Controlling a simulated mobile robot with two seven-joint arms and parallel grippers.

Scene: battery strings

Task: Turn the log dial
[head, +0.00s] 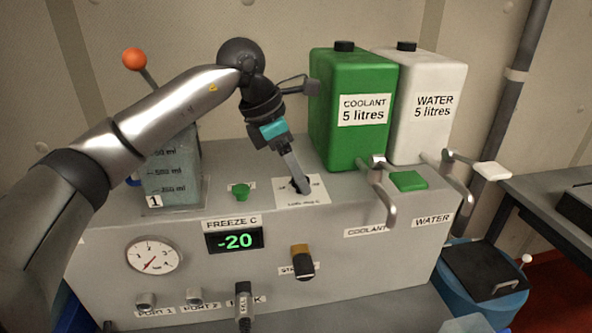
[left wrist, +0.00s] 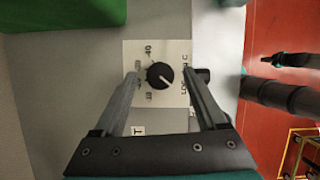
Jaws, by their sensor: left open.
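The log dial is a round black knob with a pale pointer mark, on a white plate (head: 317,191) with printed numbers on top of the grey machine. In the left wrist view the knob (left wrist: 160,75) shows whole, its mark toward the lower right. My left gripper (head: 303,188) points down at the plate and hides most of the knob in the head view. In the left wrist view its two fingers (left wrist: 161,80) are open, one on each side of the knob, with gaps between. I cannot tell their exact height.
A green coolant can (head: 350,120) and a white water can (head: 432,110) stand behind to the right, with taps in front. A small green knob (head: 240,191) and a clear tank (head: 172,180) are to the left. A display (head: 235,241) reads -20 on the front.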

